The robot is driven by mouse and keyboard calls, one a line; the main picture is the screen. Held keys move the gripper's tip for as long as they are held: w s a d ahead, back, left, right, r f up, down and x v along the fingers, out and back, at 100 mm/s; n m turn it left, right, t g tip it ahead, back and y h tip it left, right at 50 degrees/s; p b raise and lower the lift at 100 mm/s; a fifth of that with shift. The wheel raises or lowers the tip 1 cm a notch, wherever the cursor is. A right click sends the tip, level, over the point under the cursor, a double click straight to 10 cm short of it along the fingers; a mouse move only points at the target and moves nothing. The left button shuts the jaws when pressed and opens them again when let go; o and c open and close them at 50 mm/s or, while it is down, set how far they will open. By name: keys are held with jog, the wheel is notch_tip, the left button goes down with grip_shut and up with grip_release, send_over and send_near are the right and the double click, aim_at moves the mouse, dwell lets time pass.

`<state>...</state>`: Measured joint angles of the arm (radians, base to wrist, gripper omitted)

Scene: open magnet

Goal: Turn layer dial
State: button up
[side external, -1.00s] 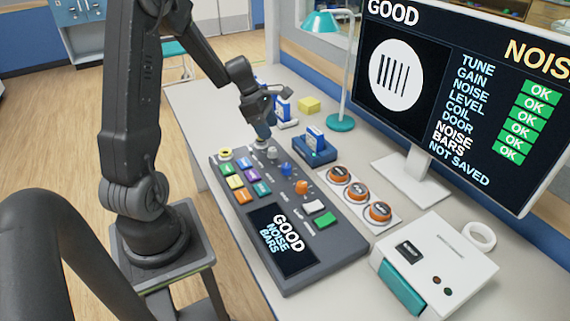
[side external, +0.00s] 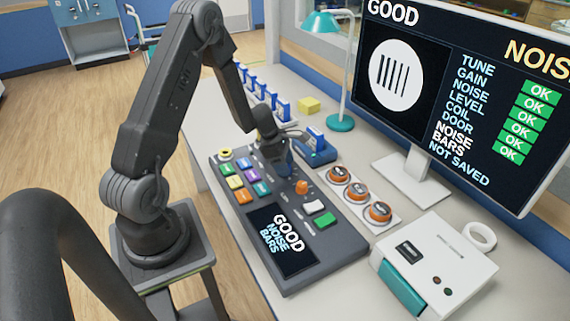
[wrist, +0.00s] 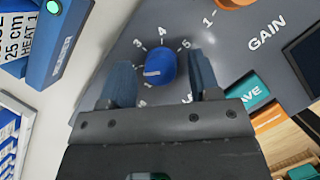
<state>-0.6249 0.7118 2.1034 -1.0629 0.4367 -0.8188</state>
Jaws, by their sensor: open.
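A blue dial (wrist: 160,68) with a pale pointer mark shows in the wrist view, ringed by numbers including 3, 4 and 5. Its name label is hidden, so I cannot read whether it is the layer dial. My gripper (wrist: 162,77) is open, with one finger on each side of the blue dial. A gap shows at each side, but contact is hard to judge. In the side view my gripper (side external: 281,162) is low over the upper part of the grey console (side external: 335,252) and covers the blue dial.
The orange gain dial (side external: 302,187) is close to my gripper. A blue holder (side external: 318,153) stands just behind the console. Coloured buttons (side external: 235,182) lie to the left, and several orange knobs (side external: 357,191) to the right. The monitor (side external: 460,100) reads NOISE BARS and NOT SAVED.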

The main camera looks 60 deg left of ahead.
jog(key=shift+c, duration=0.5)
jog(key=c, duration=0.8)
jog(key=shift+m, duration=0.4)
jog(key=m+g+h, duration=0.1)
jog(key=m, duration=0.2)
jog(key=shift+w+m, duration=0.1)
jog(key=shift+m, duration=0.3)
jog(key=m+g, duration=0.2)
jog(key=m, duration=0.3)
jog(key=shift+h, duration=0.4)
jog(key=o, duration=0.9)
